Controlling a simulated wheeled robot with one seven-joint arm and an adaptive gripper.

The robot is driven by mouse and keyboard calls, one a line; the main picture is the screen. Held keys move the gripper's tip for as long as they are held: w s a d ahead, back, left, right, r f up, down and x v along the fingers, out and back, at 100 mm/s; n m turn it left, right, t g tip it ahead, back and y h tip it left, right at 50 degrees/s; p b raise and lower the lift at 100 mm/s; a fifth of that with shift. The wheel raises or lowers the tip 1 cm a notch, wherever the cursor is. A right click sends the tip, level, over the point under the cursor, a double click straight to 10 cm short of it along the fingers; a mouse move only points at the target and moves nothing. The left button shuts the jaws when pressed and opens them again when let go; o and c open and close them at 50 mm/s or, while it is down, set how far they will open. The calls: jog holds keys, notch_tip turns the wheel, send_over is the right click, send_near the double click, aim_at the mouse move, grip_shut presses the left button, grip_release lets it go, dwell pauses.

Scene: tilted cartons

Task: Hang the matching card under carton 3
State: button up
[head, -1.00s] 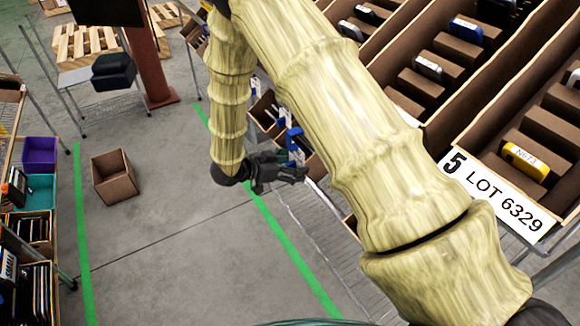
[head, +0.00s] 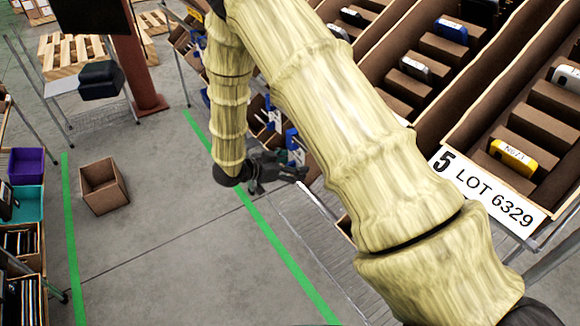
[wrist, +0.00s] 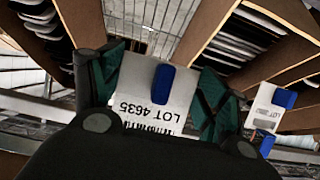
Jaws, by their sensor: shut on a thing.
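My gripper (wrist: 158,92) is shut on a white card (wrist: 130,90) with a blue clip (wrist: 162,84). The card reads LOT 4635, upside down in the wrist view, above a barcode. In the head view my gripper (head: 270,168) is low beside the lower end of the carton rack, partly behind my arm. Another white card (wrist: 264,112) with a blue clip shows at the right of the wrist view, by a carton edge; its print is unreadable. I cannot tell which carton is number 3.
Tilted cartons fill the upper right. Left are a purple bin (head: 26,166), a teal bin (head: 27,204) and bins of dark items. An open cardboard box (head: 103,186) stands on the floor, between green floor lines (head: 72,240). The floor around it is clear.

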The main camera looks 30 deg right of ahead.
jog(key=r+b+x, duration=0.1)
jog(key=b+x, duration=0.1)
jog(key=x, duration=0.5)
jog(key=shift+d+r, duration=0.15)
jog(key=shift+d, duration=0.25)
dwell(1.5)
dwell(0.3)
jog(key=o, duration=1.1)
jog(key=shift+c, duration=0.2)
jog(key=v, duration=1.2)
